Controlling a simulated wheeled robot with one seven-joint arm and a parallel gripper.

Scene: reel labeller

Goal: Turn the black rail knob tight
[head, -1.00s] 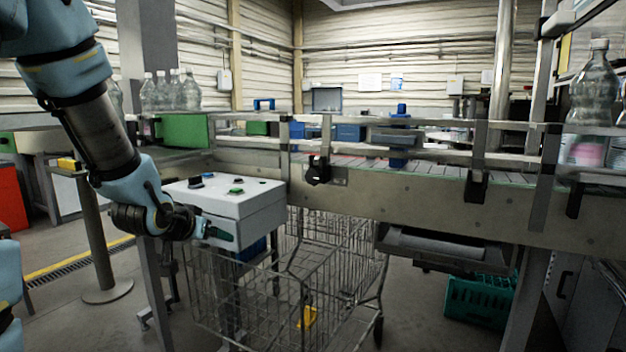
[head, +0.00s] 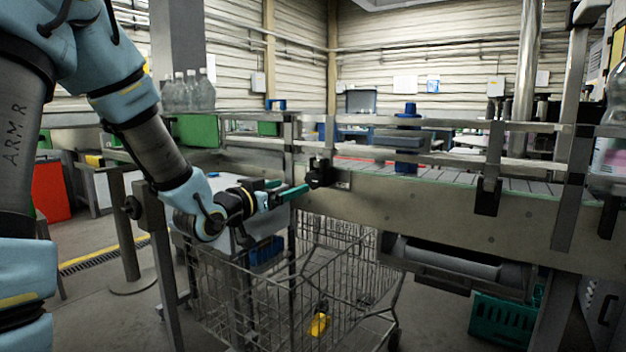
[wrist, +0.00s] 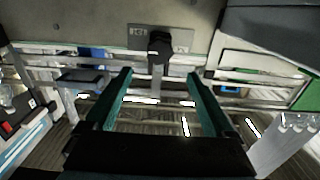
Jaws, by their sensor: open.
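The black rail knob (head: 319,173) sits on the front side of the conveyor, at the foot of a rail post, beside a small marked plate (head: 342,180). In the wrist view the knob (wrist: 160,45) appears just beyond the fingertips and roughly centred between them. My gripper (head: 292,187) is open and empty, its teal fingers pointing at the knob from the left in the head view. The fingers also show in the wrist view (wrist: 159,75), spread wide. I see a gap between the fingertips and the knob.
The conveyor's side (head: 420,200) runs to the right. A wire shopping cart (head: 345,270) stands below the knob. A light control box (head: 185,245) is partly hidden behind my arm. A black clamp (head: 487,198) is further right on the conveyor. A green crate (head: 500,318) is on the floor.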

